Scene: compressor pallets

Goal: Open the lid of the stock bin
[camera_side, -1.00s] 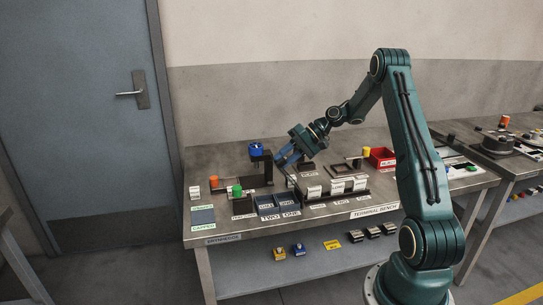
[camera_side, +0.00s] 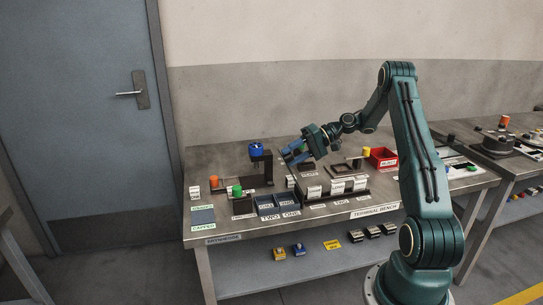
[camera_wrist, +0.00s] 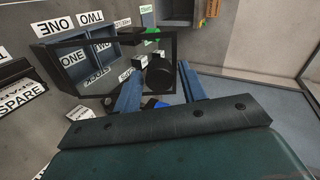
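My gripper (camera_side: 292,155) is above the bench, behind the row of white blocks. In the wrist view its two blue fingers (camera_wrist: 160,84) are spread apart, with no object clearly held between them. A dark-rimmed see-through panel (camera_wrist: 70,43), which looks like the stock bin's lid, shows ahead of the fingers. Its lower edge passes close to the left finger; I cannot tell whether they touch. In the side view the bin is hard to make out behind the blocks.
Blue trays (camera_side: 267,207) labelled ONE and TWO stand at the front. A dark stand with a blue top (camera_side: 256,149) is left of my gripper. White blocks (camera_side: 337,187) stand in front, and a red bin (camera_side: 382,157) is to the right. A black round part (camera_wrist: 159,72) shows beyond the fingers.

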